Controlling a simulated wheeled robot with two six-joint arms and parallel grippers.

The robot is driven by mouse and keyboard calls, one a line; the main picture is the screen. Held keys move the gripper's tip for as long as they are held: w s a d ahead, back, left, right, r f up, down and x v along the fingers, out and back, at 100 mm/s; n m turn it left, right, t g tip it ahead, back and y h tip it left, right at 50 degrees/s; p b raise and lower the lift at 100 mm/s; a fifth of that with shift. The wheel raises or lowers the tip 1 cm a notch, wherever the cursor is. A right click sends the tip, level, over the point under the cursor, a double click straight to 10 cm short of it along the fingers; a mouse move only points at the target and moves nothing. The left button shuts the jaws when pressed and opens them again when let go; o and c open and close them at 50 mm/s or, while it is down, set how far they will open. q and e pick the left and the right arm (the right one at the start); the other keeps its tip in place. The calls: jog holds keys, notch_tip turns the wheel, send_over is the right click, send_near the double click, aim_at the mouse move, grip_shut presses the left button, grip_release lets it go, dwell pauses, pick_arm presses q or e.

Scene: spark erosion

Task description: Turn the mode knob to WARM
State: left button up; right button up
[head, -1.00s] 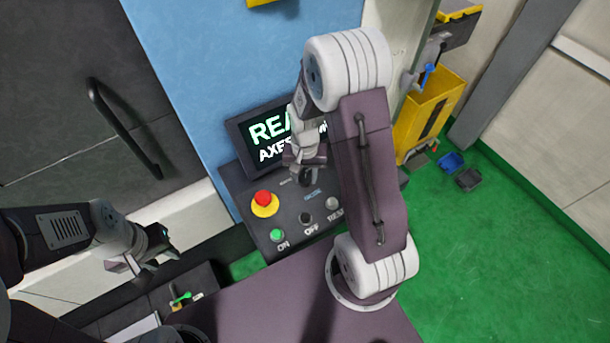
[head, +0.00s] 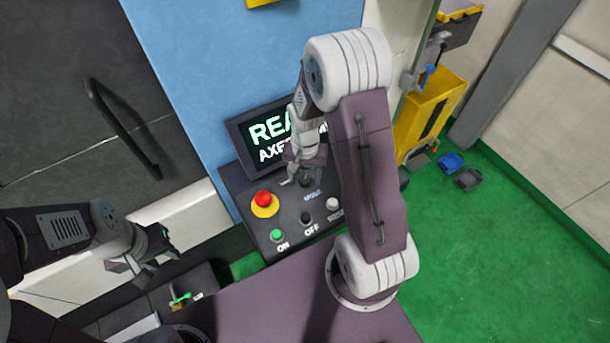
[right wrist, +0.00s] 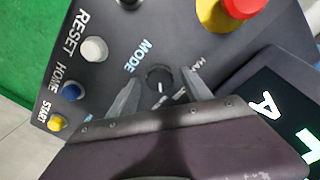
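The mode knob (right wrist: 158,78) is a round black knob with a white pointer line, below the MODE label on the dark control panel (right wrist: 215,50) in the right wrist view. Several position labels near it are partly hidden by my gripper; I cannot read WARM. My right gripper (right wrist: 160,82) is open, with one finger on each side of the knob and visible gaps between them. In the head view my right gripper (head: 301,178) is at the panel, partly covering the knob. My left gripper (head: 135,272) is open and empty, left of the panel.
A red emergency stop (head: 263,199), green ON button (head: 277,235), black OFF button (head: 305,217) and white RESET button (head: 332,203) are near the knob. A lit screen (head: 268,135) stands behind. The wrist view shows a blue HOME button (right wrist: 72,92) and yellow START button (right wrist: 57,123).

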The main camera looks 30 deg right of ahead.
aim_at(305, 179)
jog(key=shift+r, duration=0.1)
notch_tip(305, 179, up, 9)
jog(key=shift+f+b, duration=0.2)
jog(key=shift+b, duration=0.65)
jog(key=shift+r, duration=0.15)
